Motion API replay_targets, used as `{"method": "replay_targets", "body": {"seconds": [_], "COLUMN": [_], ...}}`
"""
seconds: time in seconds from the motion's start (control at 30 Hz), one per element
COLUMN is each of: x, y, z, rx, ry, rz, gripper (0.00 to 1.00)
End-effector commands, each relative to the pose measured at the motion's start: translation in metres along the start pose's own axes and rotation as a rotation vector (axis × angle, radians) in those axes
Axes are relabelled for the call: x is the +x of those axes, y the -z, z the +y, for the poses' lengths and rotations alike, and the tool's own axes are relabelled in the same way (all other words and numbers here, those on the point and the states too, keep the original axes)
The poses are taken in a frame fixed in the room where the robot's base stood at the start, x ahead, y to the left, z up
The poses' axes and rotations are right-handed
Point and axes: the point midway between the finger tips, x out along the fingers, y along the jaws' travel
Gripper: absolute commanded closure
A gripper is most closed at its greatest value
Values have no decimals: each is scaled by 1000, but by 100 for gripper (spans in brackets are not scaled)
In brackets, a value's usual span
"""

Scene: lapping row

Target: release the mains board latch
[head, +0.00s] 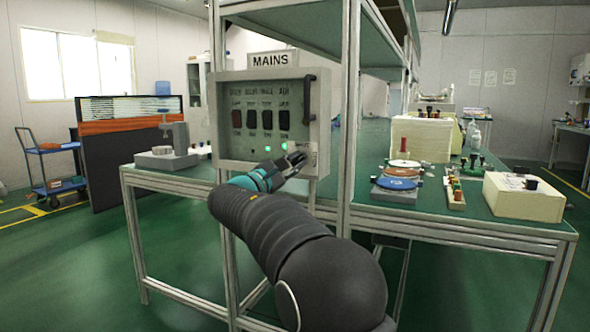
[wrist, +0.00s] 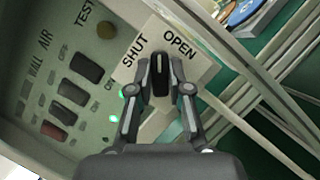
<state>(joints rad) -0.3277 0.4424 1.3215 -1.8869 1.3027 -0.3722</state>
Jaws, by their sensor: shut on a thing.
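The mains board (head: 226,160) is a light grey panel under a MAINS sign (head: 273,60). The latch is a small dark knob (wrist: 157,62) on a white plate with the words SHUT and OPEN (wrist: 183,48) at the board's lower right corner. My gripper (wrist: 159,74) is closed around the knob, a fingertip on each side. In the head view my gripper (head: 297,160) covers the knob. The knob stands between the two words; I cannot tell which one it is set to.
The board carries a row of dark rocker switches (head: 267,119), green lamps (head: 267,149) and a black vertical handle (head: 309,100). A frame post (head: 349,120) stands just right of the board. A green bench (head: 480,208) with discs and boxes lies to the right.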

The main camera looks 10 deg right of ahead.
Motion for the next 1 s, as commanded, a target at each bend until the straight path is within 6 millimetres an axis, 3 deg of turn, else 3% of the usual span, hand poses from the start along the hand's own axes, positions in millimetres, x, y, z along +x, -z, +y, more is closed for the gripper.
{"method": "replay_targets", "body": {"seconds": [0.6, 1.0], "x": [0, 0], "y": [0, -1], "z": [2, 2], "rx": [493, 635], "ry": [204, 263], "rz": [0, 0], "gripper": [100, 100]}}
